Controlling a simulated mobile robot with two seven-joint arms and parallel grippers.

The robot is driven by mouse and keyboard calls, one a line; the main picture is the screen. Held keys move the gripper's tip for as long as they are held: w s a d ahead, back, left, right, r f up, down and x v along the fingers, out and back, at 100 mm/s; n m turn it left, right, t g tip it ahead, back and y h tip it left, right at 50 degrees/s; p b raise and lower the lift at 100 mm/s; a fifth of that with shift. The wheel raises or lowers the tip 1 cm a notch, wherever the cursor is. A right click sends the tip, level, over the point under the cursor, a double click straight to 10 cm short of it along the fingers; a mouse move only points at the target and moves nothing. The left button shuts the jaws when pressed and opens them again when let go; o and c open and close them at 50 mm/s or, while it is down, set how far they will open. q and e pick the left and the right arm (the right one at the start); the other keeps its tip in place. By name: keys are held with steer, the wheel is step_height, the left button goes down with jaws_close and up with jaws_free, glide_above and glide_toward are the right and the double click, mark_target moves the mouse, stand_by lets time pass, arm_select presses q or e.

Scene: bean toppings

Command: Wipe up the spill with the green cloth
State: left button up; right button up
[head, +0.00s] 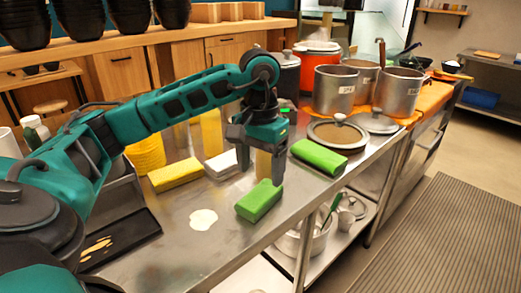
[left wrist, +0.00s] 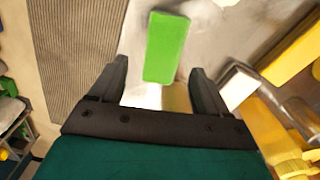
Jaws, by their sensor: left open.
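A green cloth (head: 260,201), folded into a block, lies on the steel table below my left gripper. A second green cloth (head: 318,157) lies farther back, by a lid. The pale spill (head: 203,219) is a small flat patch to the left of the nearer green cloth. My left gripper (head: 256,165) is open, pointing down just behind the nearer cloth, with nothing between its fingers. In the left wrist view a green cloth (left wrist: 166,47) shows ahead of and between the open fingertips (left wrist: 160,72), apart from them. My right gripper is not in view.
A yellow cloth (head: 175,174) and a white cloth (head: 222,164) lie left of the gripper. A black tray (head: 120,238) sits at the left. Steel pots (head: 333,90) and a lid (head: 338,133) stand at the back right. The table around the spill is clear.

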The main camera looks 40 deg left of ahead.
mark_target(259, 193)
arm_select(q)
steer(key=shift+w+a+r, duration=0.1)
steer(key=shift+w+a, duration=0.15)
steer(key=shift+a, duration=0.15)
steer(key=shift+f+b, duration=0.5)
steer(key=shift+f, duration=0.05)
step_height(259, 193, down, 5)
steer(key=b, duration=0.4)
steer(key=shift+f+b, duration=0.3)
steer(key=shift+f, duration=0.15)
